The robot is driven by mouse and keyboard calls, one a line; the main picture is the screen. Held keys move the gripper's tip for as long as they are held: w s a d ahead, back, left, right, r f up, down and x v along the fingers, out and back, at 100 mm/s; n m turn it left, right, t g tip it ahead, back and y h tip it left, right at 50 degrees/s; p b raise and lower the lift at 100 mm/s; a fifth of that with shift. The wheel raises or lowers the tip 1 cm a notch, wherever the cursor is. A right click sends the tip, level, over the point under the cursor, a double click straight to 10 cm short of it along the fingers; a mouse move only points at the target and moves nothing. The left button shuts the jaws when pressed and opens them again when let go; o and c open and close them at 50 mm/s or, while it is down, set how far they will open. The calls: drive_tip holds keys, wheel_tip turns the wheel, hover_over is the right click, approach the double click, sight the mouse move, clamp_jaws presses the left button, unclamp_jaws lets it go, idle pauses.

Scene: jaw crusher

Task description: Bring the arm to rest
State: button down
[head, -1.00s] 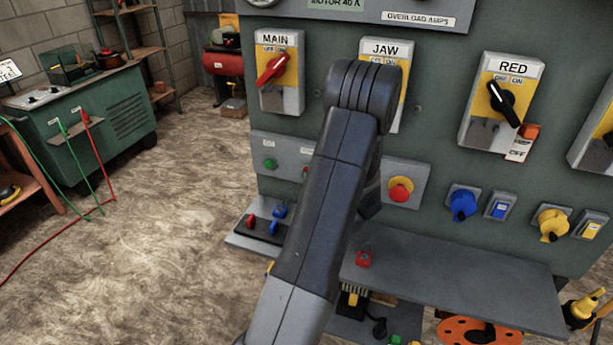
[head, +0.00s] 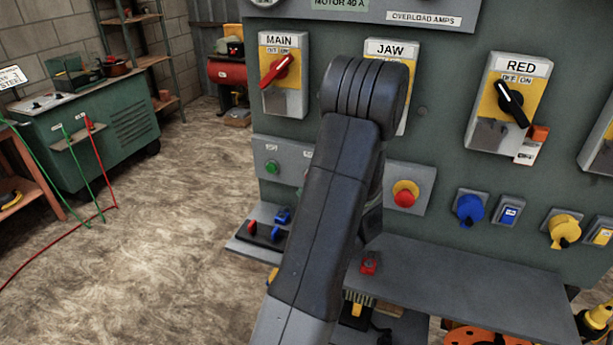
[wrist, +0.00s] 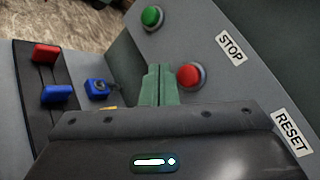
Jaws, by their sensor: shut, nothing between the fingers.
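My arm (head: 335,200) rises in the middle of the head view, bent at the top in front of the panel, and it covers much of the JAW switch (head: 391,53). My gripper is hidden behind the arm in the head view. In the wrist view my gripper (wrist: 157,72) is shut and empty, its green fingers together. The fingertips show between a green button (wrist: 152,16) and a red button (wrist: 189,76). I cannot tell whether they touch the panel.
The grey-green panel carries the MAIN switch (head: 282,75), the RED switch (head: 508,100) and a red stop button (head: 404,194). A shelf (head: 470,285) juts out below, with red and blue padlocks (head: 282,215) at its left. Open floor (head: 150,260) lies left.

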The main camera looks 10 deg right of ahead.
drive_tip(key=shift+w+d+p, duration=0.55)
drive_tip(key=shift+w+d, duration=0.1)
drive_tip(key=shift+w, duration=0.3)
drive_tip(key=shift+w+d+p, duration=0.55)
drive_tip(key=shift+w+d, duration=0.05)
drive_tip(key=shift+w, duration=0.3)
drive_tip(key=shift+a, duration=0.1)
